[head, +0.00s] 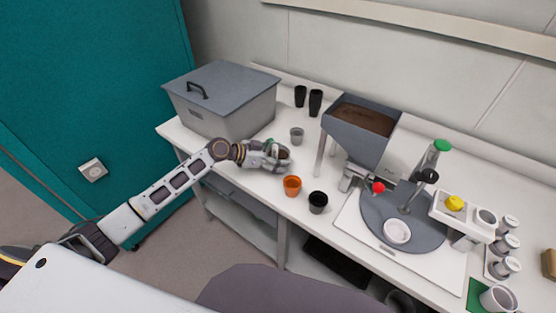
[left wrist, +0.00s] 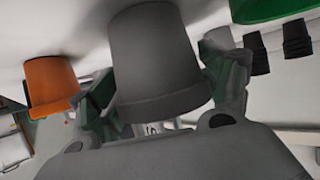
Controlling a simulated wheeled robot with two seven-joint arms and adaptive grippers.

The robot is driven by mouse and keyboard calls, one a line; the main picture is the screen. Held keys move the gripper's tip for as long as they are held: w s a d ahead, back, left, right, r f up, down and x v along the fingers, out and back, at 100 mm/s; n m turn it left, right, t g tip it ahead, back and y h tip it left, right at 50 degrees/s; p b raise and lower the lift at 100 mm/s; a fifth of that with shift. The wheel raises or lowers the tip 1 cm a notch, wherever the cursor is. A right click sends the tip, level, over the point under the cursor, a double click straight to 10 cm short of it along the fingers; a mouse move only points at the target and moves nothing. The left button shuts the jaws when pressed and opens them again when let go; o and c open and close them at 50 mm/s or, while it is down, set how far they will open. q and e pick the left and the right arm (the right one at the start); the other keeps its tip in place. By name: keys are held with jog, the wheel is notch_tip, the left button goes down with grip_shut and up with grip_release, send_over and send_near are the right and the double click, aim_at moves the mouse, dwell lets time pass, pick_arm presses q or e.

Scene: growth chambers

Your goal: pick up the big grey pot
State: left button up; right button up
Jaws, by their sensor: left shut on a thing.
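The big grey pot (left wrist: 155,60) fills the middle of the left wrist view, between the green-padded fingers. My left gripper (left wrist: 160,98) is shut on it. In the head view my left gripper (head: 275,156) is over the white bench, and only a little of the pot (head: 284,153) shows, mostly hidden by the fingers. Whether the pot's base touches the bench I cannot tell. My right gripper is not in view.
An orange pot (head: 292,186) and a black pot (head: 318,202) stand just in front. A smaller grey pot (head: 297,135) and two tall black pots (head: 308,100) stand behind. A lidded grey bin (head: 228,105) is at left, a soil hopper (head: 360,135) at right.

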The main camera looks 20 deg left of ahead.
pick_arm(q)
jog(key=shift+r, duration=0.1)
jog(key=shift+r+b, duration=0.35)
jog(key=shift+r, duration=4.6)
